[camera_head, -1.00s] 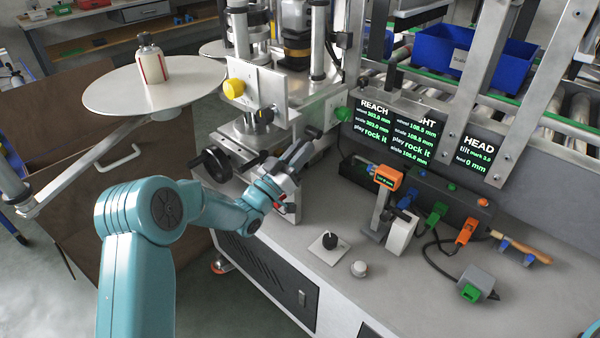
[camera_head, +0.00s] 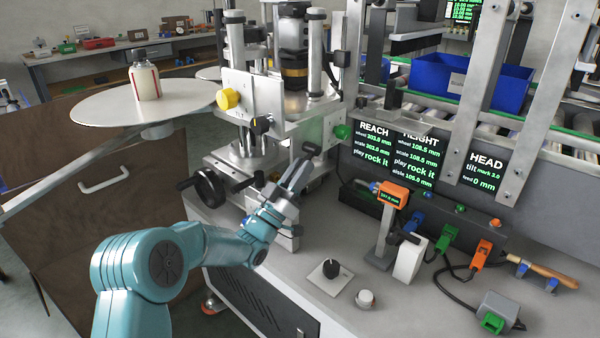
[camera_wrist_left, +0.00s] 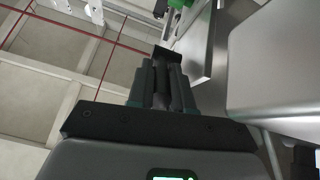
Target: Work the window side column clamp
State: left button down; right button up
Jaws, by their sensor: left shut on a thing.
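My left gripper (camera_head: 301,173) reaches in from the left, in front of the labeller's column stage. Its fingers are together on a small dark clamp lever (camera_head: 311,149), whose black end shows past the fingertips. In the left wrist view the closed fingers (camera_wrist_left: 161,88) meet a dark block (camera_wrist_left: 160,54); the fingers hide most of the lever. Nearby on the stage are a green knob (camera_head: 342,131), a yellow knob (camera_head: 228,99) and a black knob (camera_head: 261,125). My right gripper is not in view.
A black handwheel (camera_head: 209,186) stands close left of my gripper. A round plate (camera_head: 105,104) with a bottle (camera_head: 145,78) is at left. Bare bench lies at the front.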

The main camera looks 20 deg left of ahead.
pick_arm(q)
jog(key=c, duration=1)
grip_release()
jog(key=shift+c, duration=0.2)
jog(key=v, duration=1.6)
jog(key=shift+s, duration=0.2)
jog(key=shift+f, duration=0.15)
